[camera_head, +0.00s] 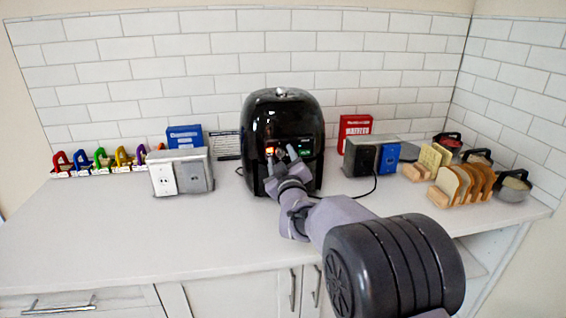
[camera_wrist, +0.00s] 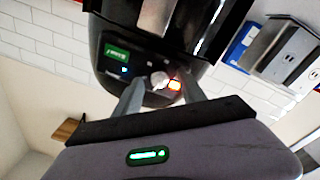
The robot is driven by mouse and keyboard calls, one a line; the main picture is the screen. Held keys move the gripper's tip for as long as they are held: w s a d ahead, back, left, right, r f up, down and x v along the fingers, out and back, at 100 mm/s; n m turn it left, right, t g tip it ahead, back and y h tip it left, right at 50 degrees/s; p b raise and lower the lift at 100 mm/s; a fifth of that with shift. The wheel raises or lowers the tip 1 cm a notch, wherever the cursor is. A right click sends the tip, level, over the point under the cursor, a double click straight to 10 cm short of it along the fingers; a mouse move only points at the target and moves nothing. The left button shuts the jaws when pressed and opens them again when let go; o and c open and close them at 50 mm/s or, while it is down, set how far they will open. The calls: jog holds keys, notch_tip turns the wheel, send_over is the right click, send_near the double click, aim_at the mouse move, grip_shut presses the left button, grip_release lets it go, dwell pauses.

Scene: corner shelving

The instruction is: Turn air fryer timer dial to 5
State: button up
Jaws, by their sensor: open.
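The black air fryer (camera_head: 283,112) stands on the counter against the tiled wall. Its front panel has a lit orange spot (camera_head: 269,151) and a small green display (camera_head: 306,151). In the wrist view the air fryer (camera_wrist: 115,82) appears roughly upside down, with a pale round dial (camera_wrist: 159,80) beside the orange light (camera_wrist: 175,85). My gripper (camera_head: 281,155) is open at the front panel. In the wrist view my gripper's fingers (camera_wrist: 160,88) stand on either side of the dial; I cannot tell whether they touch it. The dial's setting is not readable.
A grey outlet box (camera_head: 180,173) stands left of the fryer, and a dark and blue box (camera_head: 371,157) right of it. Bread slices in racks (camera_head: 462,188) and pots (camera_head: 514,187) sit farther right. The front left counter (camera_head: 130,235) is clear.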

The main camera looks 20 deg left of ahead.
jog(key=p+v, duration=0.1)
jog(key=v, duration=1.6)
jog(key=shift+s+p, duration=0.15)
jog(key=shift+p, duration=0.2)
jog(key=s+d+r+m+g+h, duration=0.1)
jog(key=s+d+m+h, duration=0.15)
jog(key=d, duration=0.45)
jog(key=s+d+r+m+g+h, duration=0.1)
jog(key=d+m+g+h, duration=0.1)
jog(key=d+m, duration=0.3)
jog(key=s+d+m+g+h, duration=0.1)
jog(key=d+m+h, duration=0.1)
jog(key=d, duration=0.6)
jog(key=s+d+f+m+g, duration=0.2)
jog(key=s+d+m+g, duration=0.1)
jog(key=s, duration=0.8)
jog(key=s+d+f+m+g, duration=0.2)
jog(key=s+d+m, duration=0.3)
jog(key=s, duration=0.6)
jog(key=shift+s+d+g+h, duration=0.45)
jog(key=shift+d+g, duration=0.15)
jog(key=shift+g, duration=0.1)
